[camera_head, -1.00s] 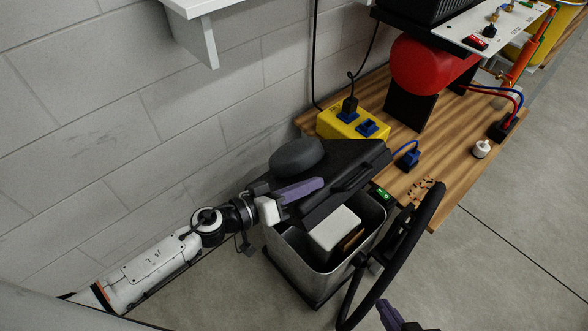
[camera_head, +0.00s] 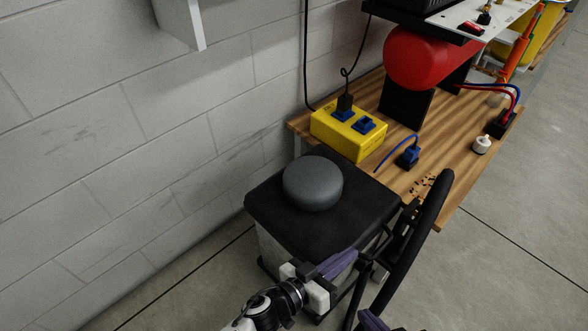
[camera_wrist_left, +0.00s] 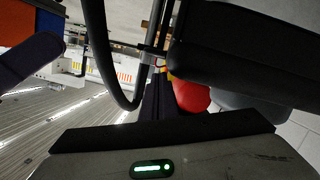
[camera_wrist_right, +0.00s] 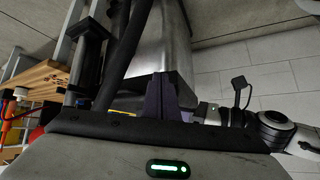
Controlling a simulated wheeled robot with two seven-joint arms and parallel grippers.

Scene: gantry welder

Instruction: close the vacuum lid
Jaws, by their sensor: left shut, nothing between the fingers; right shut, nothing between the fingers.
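The vacuum is a metal bin (camera_head: 268,245) with a black lid (camera_head: 265,205) carrying a round grey cap (camera_head: 313,183). The lid lies over the bin's top and covers the opening; whether it is latched I cannot tell. My left gripper (camera_head: 340,262) is shut and empty at the bin's near side, just below the lid's front edge. Its purple fingers (camera_wrist_left: 155,100) show in the left wrist view with the dark lid (camera_wrist_left: 235,65) at upper right. My right gripper (camera_head: 372,320) is shut and empty, low at the bottom edge. Its fingers (camera_wrist_right: 160,98) point towards the metal bin (camera_wrist_right: 165,45).
A black curved hose or handle (camera_head: 425,220) rises close to the bin's right side. The wooden bench (camera_head: 400,175) behind holds a yellow socket box (camera_head: 349,132) and a red tank (camera_head: 425,62). A block wall (camera_head: 150,150) stands at left; open floor lies right.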

